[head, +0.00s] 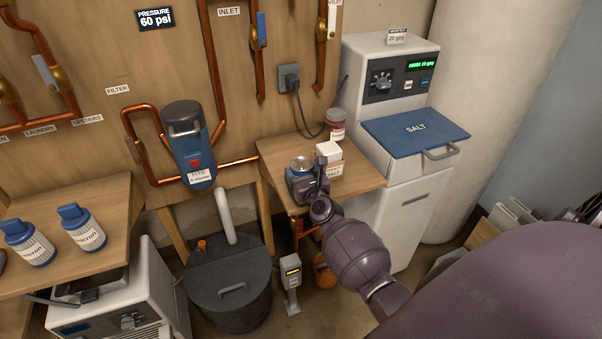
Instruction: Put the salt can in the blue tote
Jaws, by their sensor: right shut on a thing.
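The salt can (330,152) is a white-topped container with a tan band and a SALT label. It stands upright at the small wooden side table (365,169), partly hidden by my right gripper. My right gripper (322,170) reaches in from the lower right and is shut on the salt can. I cannot tell whether the can's base touches the table. No blue tote is seen in this view. My left gripper is not in view.
The white softener with a blue SALT lid (414,128) is on the right. A dark lidded bin (232,292) stands on the floor.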

